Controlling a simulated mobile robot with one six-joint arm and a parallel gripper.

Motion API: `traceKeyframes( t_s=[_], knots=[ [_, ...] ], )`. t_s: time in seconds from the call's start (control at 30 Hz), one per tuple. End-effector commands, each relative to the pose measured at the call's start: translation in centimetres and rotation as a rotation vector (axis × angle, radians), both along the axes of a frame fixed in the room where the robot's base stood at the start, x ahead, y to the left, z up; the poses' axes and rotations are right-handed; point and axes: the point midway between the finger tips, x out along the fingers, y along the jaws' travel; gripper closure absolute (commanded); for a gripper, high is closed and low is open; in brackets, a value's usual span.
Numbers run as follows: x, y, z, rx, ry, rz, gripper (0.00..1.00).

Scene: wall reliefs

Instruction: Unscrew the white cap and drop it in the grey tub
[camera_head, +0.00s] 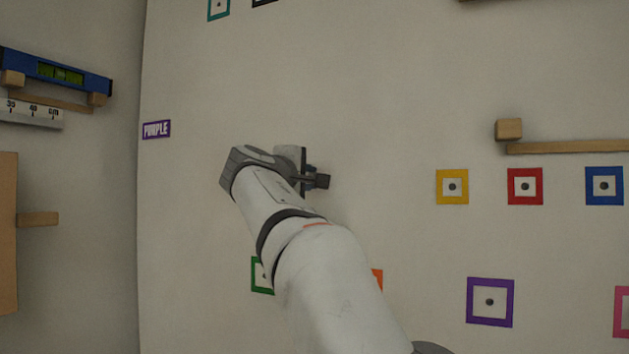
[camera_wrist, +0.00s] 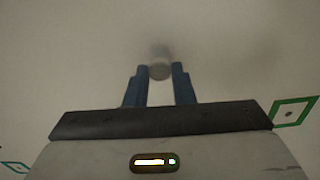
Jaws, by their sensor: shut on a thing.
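My gripper (camera_wrist: 160,74) is shut on a small, pale, round piece, the white cap (camera_wrist: 160,71), which shows between the two blue fingertips in the wrist view. The cap is dim and blurred, and a greyish shape shows just above it against the wall. I cannot tell whether the cap is still on its thread. In the head view my gripper (camera_head: 318,181) is at the wall, left of the middle, and the cap cannot be made out there. The grey tub is not in view in either picture.
Coloured square frames with dark centres sit on the wall, including yellow (camera_head: 452,187), red (camera_head: 525,186), blue (camera_head: 604,186) and purple (camera_head: 490,302). A wooden ledge (camera_head: 570,147) juts out at right. A blue level (camera_head: 55,72) rests at left. A purple label (camera_head: 156,129) is left of my arm.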

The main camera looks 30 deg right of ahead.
Motion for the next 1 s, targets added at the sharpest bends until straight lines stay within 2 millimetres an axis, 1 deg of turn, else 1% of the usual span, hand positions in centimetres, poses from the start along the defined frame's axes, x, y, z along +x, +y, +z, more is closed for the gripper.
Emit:
traceKeyframes(
  t_s=[0.07, 0.13, 0.3, 0.4, 0.57, 0.77, 0.9, 1.0],
  knots=[
    [-0.02, -0.01, 0.08, -0.005, 0.006, 0.0, 0.95],
    [-0.06, 0.0, 0.39, -0.039, 0.05, 0.0, 0.95],
    [-0.08, 0.02, 0.58, -0.201, 0.262, -0.001, 0.95],
    [-0.09, 0.03, 0.28, -0.262, 0.339, -0.001, 0.95],
    [-0.09, 0.03, -0.06, -0.28, 0.359, -0.001, 0.95],
    [-0.09, 0.03, 0.18, -0.297, 0.38, -0.001, 0.95],
    [-0.11, 0.05, 0.66, -0.413, 0.533, 0.0, 0.95],
    [-0.15, 0.06, 0.51, -0.497, 0.641, 0.0, 0.95]
  ],
)
